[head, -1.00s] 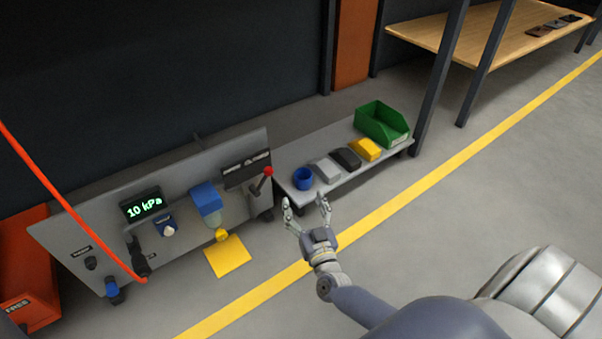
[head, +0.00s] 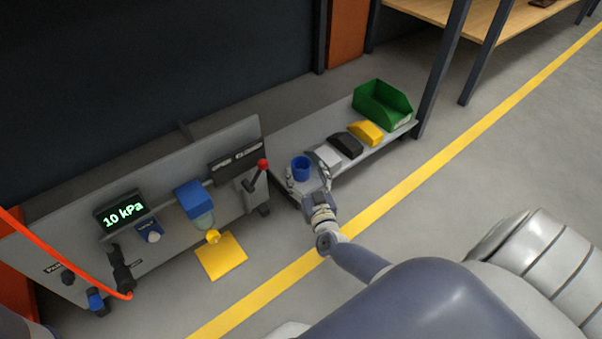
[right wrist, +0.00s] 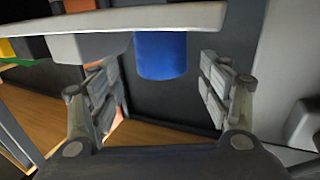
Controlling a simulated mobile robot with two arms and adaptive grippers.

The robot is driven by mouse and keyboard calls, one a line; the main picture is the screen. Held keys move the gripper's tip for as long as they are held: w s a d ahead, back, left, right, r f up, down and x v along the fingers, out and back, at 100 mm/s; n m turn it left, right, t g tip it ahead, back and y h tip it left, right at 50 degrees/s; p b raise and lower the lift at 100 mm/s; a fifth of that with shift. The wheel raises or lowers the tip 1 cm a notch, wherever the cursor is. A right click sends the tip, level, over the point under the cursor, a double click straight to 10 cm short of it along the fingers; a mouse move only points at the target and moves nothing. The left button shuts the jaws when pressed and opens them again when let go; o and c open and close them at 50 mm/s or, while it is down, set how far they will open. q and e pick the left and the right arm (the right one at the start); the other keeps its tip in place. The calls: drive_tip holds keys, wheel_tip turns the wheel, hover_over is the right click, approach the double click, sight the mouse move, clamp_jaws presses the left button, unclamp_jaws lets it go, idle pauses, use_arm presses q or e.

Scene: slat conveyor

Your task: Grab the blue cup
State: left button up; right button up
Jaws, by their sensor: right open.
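The blue cup (head: 301,168) stands upright at the near left end of the low grey shelf (head: 284,147). My right gripper (head: 308,180) is open and empty at the near side of the cup, its fingers to either side of it. In the right wrist view, the picture is upside down. There the cup (right wrist: 161,55) lies ahead between the two spread fingers of the gripper (right wrist: 160,95), with gaps on both sides. Whether any finger touches it cannot be seen in the head view. My left gripper is not in view.
Beside the cup on the shelf sit a light grey block (head: 327,156), a black block (head: 346,144), a yellow block (head: 367,132) and a green bin (head: 383,103). A grey panel with a red-knobbed lever (head: 262,165) stands close to the left. The floor in front is clear.

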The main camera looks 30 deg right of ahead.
sight(304, 171)
drive_tip(key=b+x, duration=0.2)
drive_tip(key=x, duration=0.1)
drive_tip(key=shift+w+f+b, duration=0.15)
drive_tip(key=shift+b, duration=0.15)
drive_tip(key=shift+w+d, duration=0.2)
drive_tip(key=shift+w, duration=0.45)
drive_tip(key=shift+r, duration=0.25)
drive_tip(key=c, duration=1.1)
